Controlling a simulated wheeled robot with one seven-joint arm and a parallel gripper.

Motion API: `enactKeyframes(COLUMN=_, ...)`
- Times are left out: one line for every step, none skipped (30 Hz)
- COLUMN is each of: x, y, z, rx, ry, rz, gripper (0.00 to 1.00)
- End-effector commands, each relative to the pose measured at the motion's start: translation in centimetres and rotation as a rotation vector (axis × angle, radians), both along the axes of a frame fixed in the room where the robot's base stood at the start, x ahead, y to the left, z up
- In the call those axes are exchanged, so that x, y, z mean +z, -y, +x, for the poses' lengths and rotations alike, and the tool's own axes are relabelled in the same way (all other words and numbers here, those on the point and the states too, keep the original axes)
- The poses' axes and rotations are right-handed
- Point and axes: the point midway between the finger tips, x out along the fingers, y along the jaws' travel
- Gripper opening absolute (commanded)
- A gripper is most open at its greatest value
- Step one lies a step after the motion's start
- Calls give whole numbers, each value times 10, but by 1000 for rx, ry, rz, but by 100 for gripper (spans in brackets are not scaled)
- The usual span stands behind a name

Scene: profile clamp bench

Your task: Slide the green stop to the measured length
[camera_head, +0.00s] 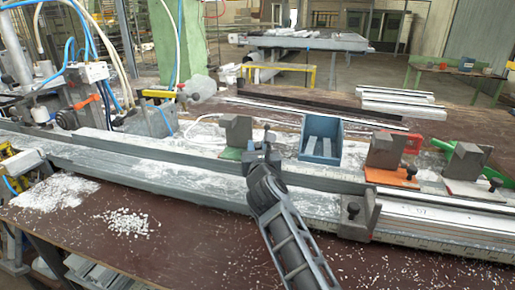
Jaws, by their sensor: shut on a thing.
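The green stop, a grey block (236,132) on a thin green base (231,154), stands upright on the long grey rail (150,160), left of the middle. My gripper (264,146) is at the right side of this stop, with my arm reaching up from the bottom edge. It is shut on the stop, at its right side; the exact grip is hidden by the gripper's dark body. An orange-based stop (386,175) and a pale-based stop (466,162), each with a black knob, stand farther right.
A blue bin (321,141) stands behind the rail, right of my gripper. A metal profile (430,218) lies at the front right by a grey clamp block (356,214). White chips (128,222) litter the brown bench. Hoses and machinery fill the left.

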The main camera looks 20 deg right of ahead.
Motion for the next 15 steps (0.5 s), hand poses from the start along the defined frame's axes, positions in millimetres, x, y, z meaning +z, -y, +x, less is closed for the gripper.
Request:
enactKeyframes(x=0, y=0, z=0, rx=0, ry=0, rz=0, gripper=0)
enactKeyframes(x=0, y=0, z=0, rx=0, ry=0, rz=0, gripper=0)
enactKeyframes(x=0, y=0, z=0, rx=0, ry=0, rz=0, gripper=0)
enactKeyframes(x=0, y=0, z=0, rx=0, ry=0, rz=0, gripper=0)
enactKeyframes(x=0, y=-1, z=0, rx=1, ry=0, rz=0, gripper=0)
enactKeyframes(x=-1, y=-2, z=1, rx=1, ry=0, rz=0, gripper=0)
enactKeyframes(x=-1, y=-4, z=2, rx=1, ry=0, rz=0, gripper=0)
enactKeyframes(x=-1, y=-6, z=4, rx=2, ry=1, rz=0, gripper=0)
enactKeyframes(x=-1, y=-10, z=6, rx=2, ry=1, rz=-1, gripper=0)
enactKeyframes(x=-2, y=-14, z=9, rx=3, ry=1, rz=-1, gripper=0)
enactKeyframes(x=-3, y=-18, z=11, rx=4, ry=0, rz=0, gripper=0)
enactKeyframes(x=-3, y=-24, z=16, rx=5, ry=1, rz=0, gripper=0)
enactKeyframes(x=-3, y=-30, z=19, rx=6, ry=2, rz=-1, gripper=0)
enactKeyframes(x=-4, y=-36, z=24, rx=7, ry=2, rz=0, gripper=0)
enactKeyframes(x=-4, y=-44, z=30, rx=6, ry=2, rz=1, gripper=0)
